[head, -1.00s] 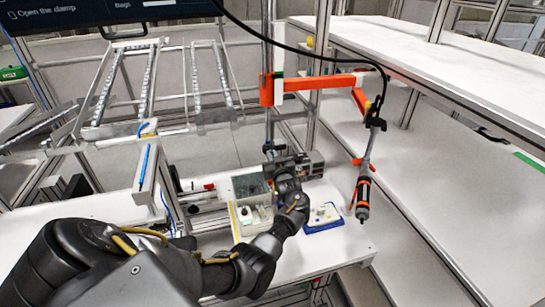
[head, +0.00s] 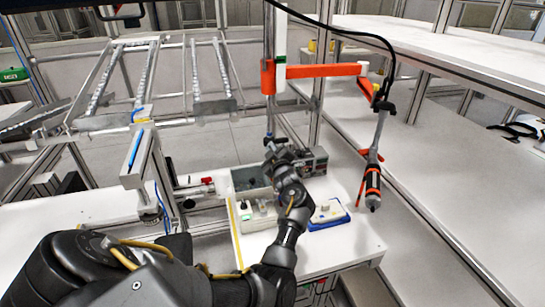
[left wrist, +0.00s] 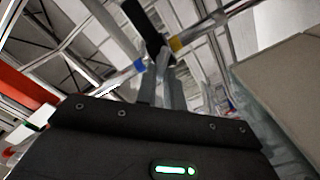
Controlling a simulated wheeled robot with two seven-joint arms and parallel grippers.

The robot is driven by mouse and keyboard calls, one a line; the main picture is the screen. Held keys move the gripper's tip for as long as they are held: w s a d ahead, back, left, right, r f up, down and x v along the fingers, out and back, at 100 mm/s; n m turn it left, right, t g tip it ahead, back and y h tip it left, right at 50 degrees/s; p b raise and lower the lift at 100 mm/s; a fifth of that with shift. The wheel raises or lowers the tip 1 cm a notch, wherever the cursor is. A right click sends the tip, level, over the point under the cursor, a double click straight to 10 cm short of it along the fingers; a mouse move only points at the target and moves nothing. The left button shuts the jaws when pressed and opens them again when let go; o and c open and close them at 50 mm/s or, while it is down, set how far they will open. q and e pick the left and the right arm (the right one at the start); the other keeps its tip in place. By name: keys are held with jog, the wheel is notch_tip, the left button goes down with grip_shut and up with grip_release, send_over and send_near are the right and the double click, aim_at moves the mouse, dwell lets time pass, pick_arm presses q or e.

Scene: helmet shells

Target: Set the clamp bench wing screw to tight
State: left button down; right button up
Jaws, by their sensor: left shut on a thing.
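My left gripper (head: 272,150) is over the back of the white bench, beside a small dark grey machine (head: 313,162). In the left wrist view its two grey fingers (left wrist: 162,72) are close together on a dark bar-like piece (left wrist: 146,28), which looks like the wing screw's handle. A metal rod with a blue band (left wrist: 138,64) and a yellow band (left wrist: 175,43) runs across near the fingertips. The gripper and wrist hide most of the screw in the head view, and its setting cannot be read. My right gripper is not in view.
A grey open bin (head: 250,180) and a blue-edged tray (head: 329,214) lie close to my left wrist. A power screwdriver (head: 373,185) hangs from an orange arm (head: 318,76) at the right. The bench front right (head: 345,245) is clear.

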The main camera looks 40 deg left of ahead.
pick_arm(q)
jog(key=shift+s+a+f+n+b, duration=0.1)
jog(key=shift+f+n+b, duration=0.05)
jog(key=shift+n+b, duration=1.85)
jog(key=shift+s+f+n+b, duration=0.1)
jog(key=shift+f+n+b, duration=0.05)
jog(key=shift+n+b, duration=1.85)
jog(key=c, duration=1.5)
grip_release()
